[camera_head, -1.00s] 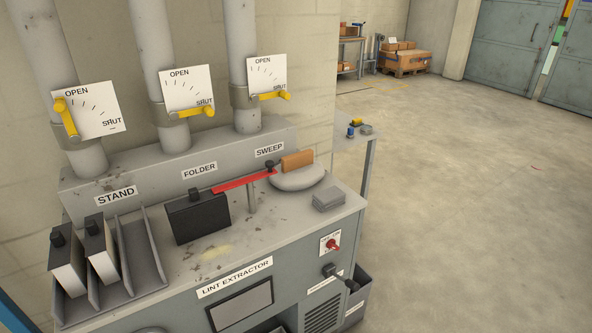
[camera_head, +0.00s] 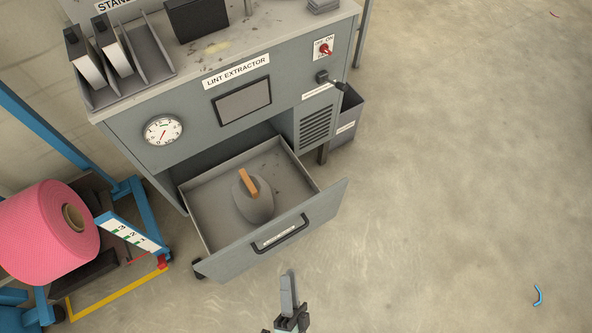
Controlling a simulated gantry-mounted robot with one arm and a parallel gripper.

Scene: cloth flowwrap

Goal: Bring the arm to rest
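My gripper (camera_head: 288,287) stands at the bottom middle of the head view, in front of the open drawer and apart from its face. Its fingers point up in the picture and look narrow; from this angle I cannot tell whether they are open or shut. No object shows at the fingertips. Most of my arm is outside the frame.
The lint extractor cabinet (camera_head: 186,98) has its drawer (camera_head: 213,187) pulled out. In it lies a grey rounded pad (camera_head: 253,203) with an orange-brown handle. A pink roll (camera_head: 40,232) on a blue frame stands left. Floor to the right is mostly clear.

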